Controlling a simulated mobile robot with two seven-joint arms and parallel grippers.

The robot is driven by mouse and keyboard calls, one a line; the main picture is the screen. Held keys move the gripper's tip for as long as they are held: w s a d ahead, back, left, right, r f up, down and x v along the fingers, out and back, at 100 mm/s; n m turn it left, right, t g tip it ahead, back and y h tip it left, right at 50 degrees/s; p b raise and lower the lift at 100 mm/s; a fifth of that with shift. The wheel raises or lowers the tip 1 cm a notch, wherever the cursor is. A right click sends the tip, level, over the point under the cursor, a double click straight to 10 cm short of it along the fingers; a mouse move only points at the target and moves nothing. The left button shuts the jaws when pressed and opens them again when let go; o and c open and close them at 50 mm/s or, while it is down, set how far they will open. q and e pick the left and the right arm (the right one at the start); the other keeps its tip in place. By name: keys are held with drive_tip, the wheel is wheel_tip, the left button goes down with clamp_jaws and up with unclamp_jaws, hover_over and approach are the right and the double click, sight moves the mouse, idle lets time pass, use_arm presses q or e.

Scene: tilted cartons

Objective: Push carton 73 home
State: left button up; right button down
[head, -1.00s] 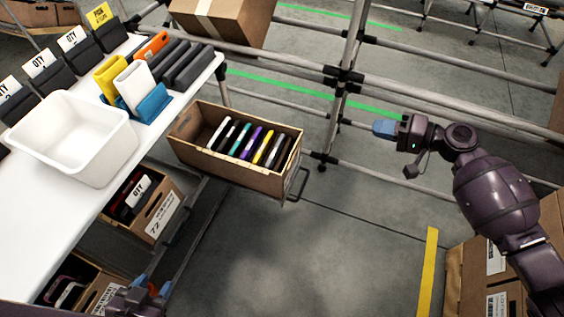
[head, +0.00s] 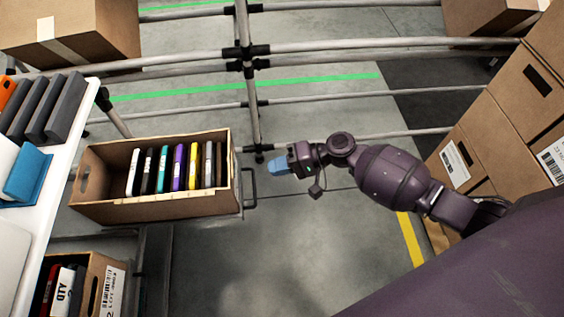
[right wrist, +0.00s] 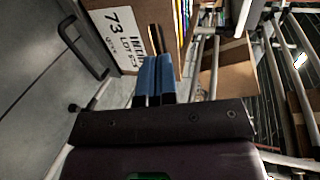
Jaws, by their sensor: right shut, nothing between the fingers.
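Carton 73 (head: 150,208) is an open brown carton holding a row of several thin coloured cases. My right gripper (head: 279,166) has blue fingertips that are shut and empty. In the head view it is to the right of the carton's handle end, apart from it. The fingertips also show in the right wrist view (right wrist: 155,80). My left gripper is not in view.
The white table (head: 50,190) with grey and blue cases is on the left. Another carton (head: 95,285) sits below it. Metal rails and a post (head: 243,60) stand behind. Stacked cartons (head: 500,125) are at the right. The floor in front is clear.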

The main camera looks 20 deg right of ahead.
sight(231, 178)
drive_tip(key=x, duration=0.8)
drive_tip(key=shift+a+r+b, duration=0.25)
drive_tip(key=shift+r+b, duration=0.05)
drive_tip(key=shift+b, duration=0.1)
drive_tip(key=shift+w+a, duration=0.25)
drive_tip(key=shift+a, duration=0.4)
drive_tip(key=shift+a, duration=0.1)
